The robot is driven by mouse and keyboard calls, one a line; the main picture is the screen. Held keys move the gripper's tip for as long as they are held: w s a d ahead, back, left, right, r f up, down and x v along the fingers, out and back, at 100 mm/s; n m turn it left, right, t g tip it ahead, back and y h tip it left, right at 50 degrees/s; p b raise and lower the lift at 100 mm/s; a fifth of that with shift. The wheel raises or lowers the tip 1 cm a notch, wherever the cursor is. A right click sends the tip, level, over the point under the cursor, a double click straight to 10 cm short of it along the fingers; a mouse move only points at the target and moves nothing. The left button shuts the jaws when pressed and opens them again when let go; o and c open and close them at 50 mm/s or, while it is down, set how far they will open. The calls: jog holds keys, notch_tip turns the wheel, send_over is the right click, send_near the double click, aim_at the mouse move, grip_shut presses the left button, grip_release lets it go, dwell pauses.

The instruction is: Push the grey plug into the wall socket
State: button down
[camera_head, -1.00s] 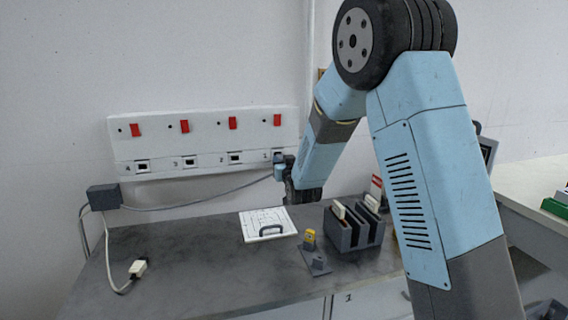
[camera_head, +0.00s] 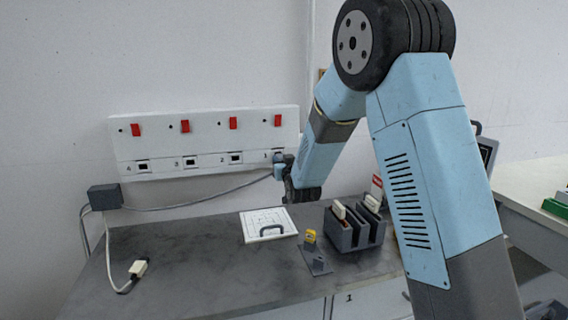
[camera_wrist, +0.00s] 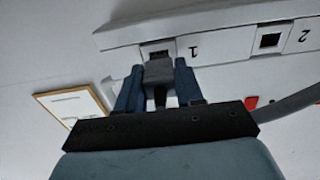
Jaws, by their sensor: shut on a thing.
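The grey plug (camera_wrist: 159,73) is between the two blue fingers of my gripper (camera_wrist: 158,82) in the wrist view, and they are shut on it. The plug's front end is at the socket marked 1 (camera_wrist: 157,52) on the white wall socket panel (camera_wrist: 215,45). The plug lines up with the opening; how deep it sits in it I cannot tell. In the head view my gripper (camera_head: 281,167) is at the right end of the panel (camera_head: 205,172), and the plug is mostly hidden there. A grey cable (camera_head: 215,199) runs left from the gripper.
The cable reaches a dark box (camera_head: 105,197) on the wall. A white plug (camera_head: 138,268) lies on the grey counter (camera_head: 200,270).

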jog(key=shift+x, duration=1.3)
jog(key=c, duration=0.6)
grip_release()
jog(key=shift+c, duration=0.2)
jog(key=v, duration=1.3)
jog(key=shift+s+d, duration=0.15)
jog(key=shift+s, duration=0.2)
